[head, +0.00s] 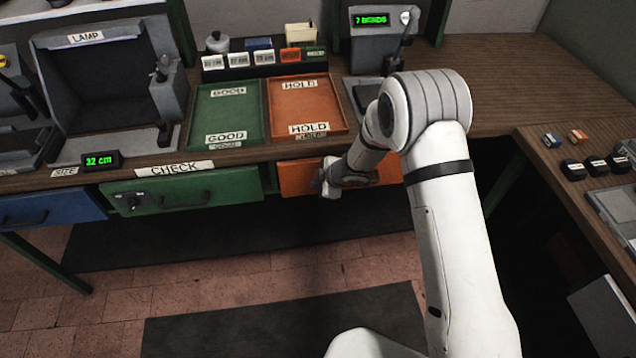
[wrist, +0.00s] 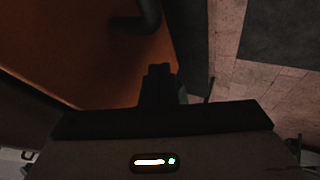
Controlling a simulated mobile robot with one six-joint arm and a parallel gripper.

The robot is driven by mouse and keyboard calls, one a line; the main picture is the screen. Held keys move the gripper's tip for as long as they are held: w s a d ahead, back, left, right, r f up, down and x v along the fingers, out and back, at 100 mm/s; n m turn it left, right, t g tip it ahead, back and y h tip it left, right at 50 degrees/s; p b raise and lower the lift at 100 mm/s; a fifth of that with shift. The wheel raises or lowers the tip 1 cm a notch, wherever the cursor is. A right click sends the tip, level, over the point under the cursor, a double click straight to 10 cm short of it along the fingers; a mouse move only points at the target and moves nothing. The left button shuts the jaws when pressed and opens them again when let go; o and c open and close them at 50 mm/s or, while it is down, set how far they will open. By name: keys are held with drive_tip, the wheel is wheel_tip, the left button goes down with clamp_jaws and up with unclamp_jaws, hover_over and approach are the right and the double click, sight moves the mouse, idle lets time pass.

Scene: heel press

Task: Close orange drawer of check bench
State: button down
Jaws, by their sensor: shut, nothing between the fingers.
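The orange drawer (head: 297,179) is at the front of the check bench (head: 232,157), right of the green drawer, under the orange HOLD tray. How far it stands out from the bench I cannot tell. My gripper (head: 328,183) is at the drawer's front, and my arm hides the drawer's right part. In the wrist view the orange drawer front (wrist: 110,60) fills the upper left, with a dark handle (wrist: 140,16) at the top. My gripper's fingers (wrist: 160,72) are shut with nothing between them, close to the orange face. Whether they touch it I cannot tell.
A green drawer (head: 200,193) with a dark handle is left of the orange one, and a blue drawer (head: 45,211) is further left. GOOD (head: 224,112) and HOLD (head: 305,105) trays lie on the bench. Dark mats (head: 290,322) lie on the tiled floor. A side bench (head: 575,160) stands at right.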

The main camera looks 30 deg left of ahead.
drive_tip(key=s+d+f+v, duration=0.1)
drive_tip(key=v, duration=1)
drive_tip(key=shift+s+d, duration=0.25)
drive_tip(key=shift+d, duration=0.05)
drive_tip(key=shift+r, duration=0.1)
